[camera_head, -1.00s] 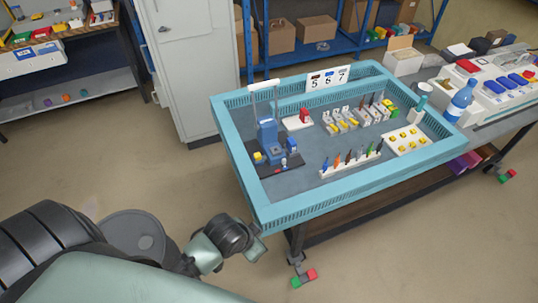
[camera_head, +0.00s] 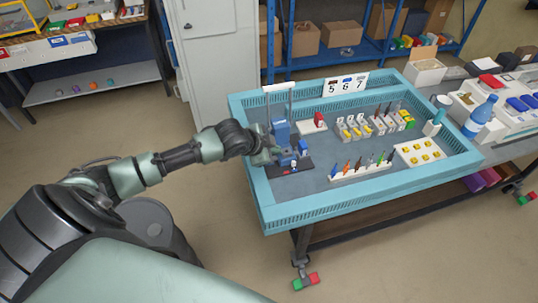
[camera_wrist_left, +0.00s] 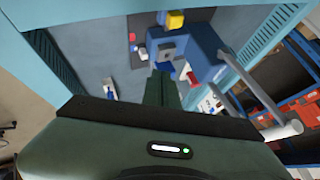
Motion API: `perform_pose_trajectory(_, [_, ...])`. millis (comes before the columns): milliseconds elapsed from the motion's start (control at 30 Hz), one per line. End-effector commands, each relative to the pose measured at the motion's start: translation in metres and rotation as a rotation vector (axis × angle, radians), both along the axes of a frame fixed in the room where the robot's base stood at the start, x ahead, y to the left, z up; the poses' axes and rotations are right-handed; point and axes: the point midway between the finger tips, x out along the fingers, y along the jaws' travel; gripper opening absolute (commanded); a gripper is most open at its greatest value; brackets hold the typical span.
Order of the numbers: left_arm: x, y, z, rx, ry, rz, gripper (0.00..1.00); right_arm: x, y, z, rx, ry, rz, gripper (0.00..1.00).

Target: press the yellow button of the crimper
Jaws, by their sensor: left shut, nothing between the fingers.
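The crimper (camera_head: 281,131) is a blue machine on a dark base at the left end of the blue-rimmed tray. In the left wrist view its blue body (camera_wrist_left: 205,50) stands just beyond my fingers. The yellow button (camera_wrist_left: 176,20) shows near the top of the left wrist view. In the head view my left gripper hides the spot where the button is. My left gripper (camera_head: 266,156) is shut and empty, over the tray's left rim beside the crimper. Its closed fingers (camera_wrist_left: 162,90) point at the crimper, with the button beyond them; I cannot tell whether they touch anything. My right gripper is not in view.
The tray's rim (camera_head: 350,207) stands around the work area. A rack of screwdrivers (camera_head: 362,172), a red-topped block (camera_head: 314,124) and a white board with yellow pieces (camera_head: 420,153) lie right of the crimper.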

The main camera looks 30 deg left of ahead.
Motion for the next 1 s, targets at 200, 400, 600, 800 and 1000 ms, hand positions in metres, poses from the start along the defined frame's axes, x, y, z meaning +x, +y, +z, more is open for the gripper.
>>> perform_pose_trajectory(200, [0.027,0.044,0.026,0.039,-0.057,0.015,0.00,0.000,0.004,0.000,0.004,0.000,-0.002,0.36])
perform_pose_trajectory(400, [0.033,0.053,0.032,0.044,-0.069,0.018,0.00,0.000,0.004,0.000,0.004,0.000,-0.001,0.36])
perform_pose_trajectory(600, [0.032,0.053,0.032,0.044,-0.068,0.018,0.00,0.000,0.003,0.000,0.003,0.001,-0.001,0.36])
perform_pose_trajectory(800, [0.032,0.052,0.027,0.044,-0.068,0.018,0.00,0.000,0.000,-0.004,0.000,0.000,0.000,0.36])
perform_pose_trajectory(1000, [0.032,0.052,0.011,0.044,-0.068,0.018,0.00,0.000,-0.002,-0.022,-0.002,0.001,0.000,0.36])
